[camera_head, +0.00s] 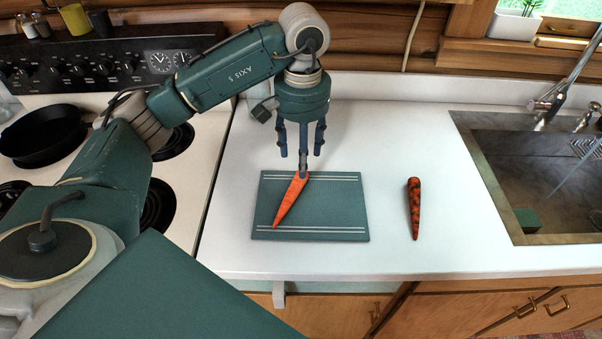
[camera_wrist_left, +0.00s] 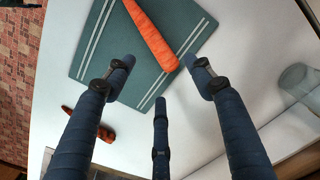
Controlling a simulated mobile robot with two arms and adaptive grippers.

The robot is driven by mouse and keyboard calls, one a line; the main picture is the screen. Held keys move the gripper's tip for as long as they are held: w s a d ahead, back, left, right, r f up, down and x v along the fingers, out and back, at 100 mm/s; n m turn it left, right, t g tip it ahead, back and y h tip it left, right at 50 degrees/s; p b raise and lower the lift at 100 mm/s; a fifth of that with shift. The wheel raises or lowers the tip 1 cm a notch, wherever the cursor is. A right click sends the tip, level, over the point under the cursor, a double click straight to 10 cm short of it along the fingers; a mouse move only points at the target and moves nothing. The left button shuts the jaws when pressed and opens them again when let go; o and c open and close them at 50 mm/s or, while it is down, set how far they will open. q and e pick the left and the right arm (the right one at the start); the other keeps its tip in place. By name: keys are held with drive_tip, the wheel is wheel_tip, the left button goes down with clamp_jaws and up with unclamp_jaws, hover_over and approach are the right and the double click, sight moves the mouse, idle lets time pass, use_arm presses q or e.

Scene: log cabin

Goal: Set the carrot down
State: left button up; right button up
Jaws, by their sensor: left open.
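An orange carrot (camera_head: 291,200) lies slantwise on a green cutting board (camera_head: 340,205) with white stripes, on the white counter. It also shows in the left wrist view (camera_wrist_left: 150,35) on the board (camera_wrist_left: 110,62). My left gripper (camera_head: 303,160) is above the thick end of the carrot, fingers pointing down. In the left wrist view its fingers (camera_wrist_left: 160,85) are spread, with nothing held between them. In the head view one finger covers a little of the carrot's thick end. My right gripper is not in view.
A dark-mottled carrot (camera_head: 414,208) lies on the counter right of the board. A sink (camera_head: 530,165) with a faucet (camera_head: 548,100) is at the right. A stove with a black pan (camera_head: 42,135) is at the left. A clear glass (camera_wrist_left: 300,82) shows in the wrist view.

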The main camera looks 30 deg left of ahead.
use_arm(q)
drive_tip(key=shift+r, duration=1.7)
